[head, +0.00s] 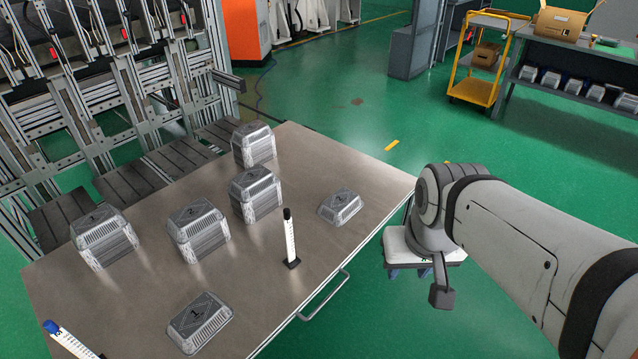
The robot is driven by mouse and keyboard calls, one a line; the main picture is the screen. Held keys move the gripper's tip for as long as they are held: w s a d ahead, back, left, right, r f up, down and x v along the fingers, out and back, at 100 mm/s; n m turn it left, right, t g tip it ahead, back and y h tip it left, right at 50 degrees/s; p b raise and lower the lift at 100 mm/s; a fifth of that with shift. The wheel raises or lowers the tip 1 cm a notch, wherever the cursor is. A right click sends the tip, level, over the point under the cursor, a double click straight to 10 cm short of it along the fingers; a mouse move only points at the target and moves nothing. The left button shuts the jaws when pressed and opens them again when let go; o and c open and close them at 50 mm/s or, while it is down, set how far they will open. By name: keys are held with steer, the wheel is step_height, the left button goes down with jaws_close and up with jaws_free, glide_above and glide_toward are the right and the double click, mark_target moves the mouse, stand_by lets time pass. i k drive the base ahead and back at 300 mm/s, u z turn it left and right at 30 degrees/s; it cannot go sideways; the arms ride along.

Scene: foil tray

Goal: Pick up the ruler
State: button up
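A white upright stick with dark marks and a black top (290,238) stands on a small black base on the table, near its front right edge. It looks like the ruler, though the marks are too small to read. A second white marked stick with a blue top (72,342) lies slanted at the lower left, cut off by the picture's edge. My arm reaches in from the right, beyond the table's right edge. A dark block (441,297) hangs below its joint, apart from both sticks. No finger gap can be made out there.
The table (305,160) holds several ribbed grey foil trays, some stacked: left (104,238), middle (198,230), back (253,145), and single low ones at right (340,207) and front (200,322). A handle (325,296) juts from the front edge. Metal racks stand behind left.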

mark_target(292, 261)
steer(key=u, duration=0.05)
steer(key=i, duration=1)
steer(key=z, duration=0.1)
